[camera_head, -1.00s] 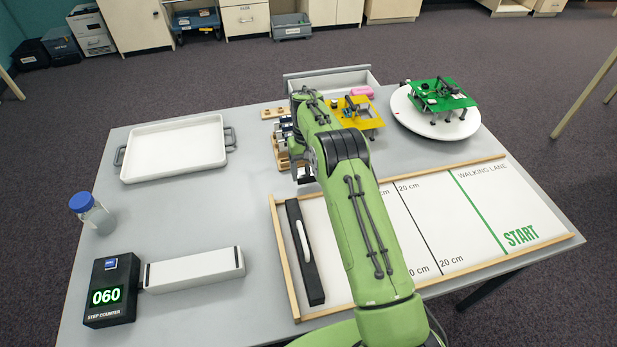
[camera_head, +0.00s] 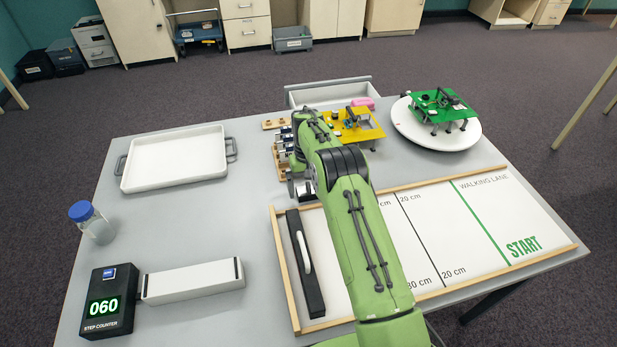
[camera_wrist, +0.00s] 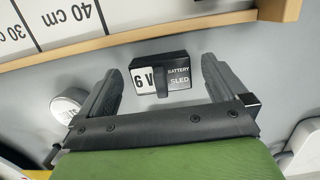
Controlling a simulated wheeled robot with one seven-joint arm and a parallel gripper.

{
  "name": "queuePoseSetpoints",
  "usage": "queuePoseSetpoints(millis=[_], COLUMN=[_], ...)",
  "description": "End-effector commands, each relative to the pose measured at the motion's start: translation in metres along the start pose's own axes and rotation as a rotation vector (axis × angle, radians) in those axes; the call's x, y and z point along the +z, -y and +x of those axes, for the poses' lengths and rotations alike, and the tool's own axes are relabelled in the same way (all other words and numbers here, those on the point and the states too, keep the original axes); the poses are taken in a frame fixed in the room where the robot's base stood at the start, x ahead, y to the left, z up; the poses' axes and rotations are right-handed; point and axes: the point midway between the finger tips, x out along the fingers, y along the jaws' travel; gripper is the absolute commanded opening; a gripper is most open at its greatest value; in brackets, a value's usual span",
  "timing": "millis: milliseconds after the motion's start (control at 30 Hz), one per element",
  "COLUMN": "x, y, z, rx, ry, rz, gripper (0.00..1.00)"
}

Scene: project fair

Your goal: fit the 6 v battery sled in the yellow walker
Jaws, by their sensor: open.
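The 6 V battery sled (camera_wrist: 178,77), a black block with a white "6 V" label, lies on the table in the wrist view. It sits between and just beyond the fingertips of my gripper (camera_wrist: 160,82), which is open, with a gap to each finger. In the head view my arm hides the sled and my fingers. The yellow walker (camera_head: 362,126) stands at the back of the table, right of my forearm, partly hidden by it.
A walking lane (camera_head: 470,215) with wooden edges lies close beside the sled. A green walker (camera_head: 440,104) stands on a round white turntable (camera_head: 410,128). Dark parts in a wooden rack (camera_head: 281,160) stand left of my arm. A white tray (camera_head: 174,181) is at left.

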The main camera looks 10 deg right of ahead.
Motion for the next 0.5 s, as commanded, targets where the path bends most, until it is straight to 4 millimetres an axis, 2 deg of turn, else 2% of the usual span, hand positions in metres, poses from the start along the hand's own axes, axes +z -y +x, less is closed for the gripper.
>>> queuePoseSetpoints(millis=[300, 400, 500], x=[0.0, 0.0, 0.0], y=[0.0, 0.0, 0.0], z=[-0.088, -0.107, -0.116], rx=[0.001, 0.0, 0.0], ry=[-0.005, -0.004, -0.003], rz=[0.0, -0.001, 0.0], gripper=[0.99, 0.99, 0.99])
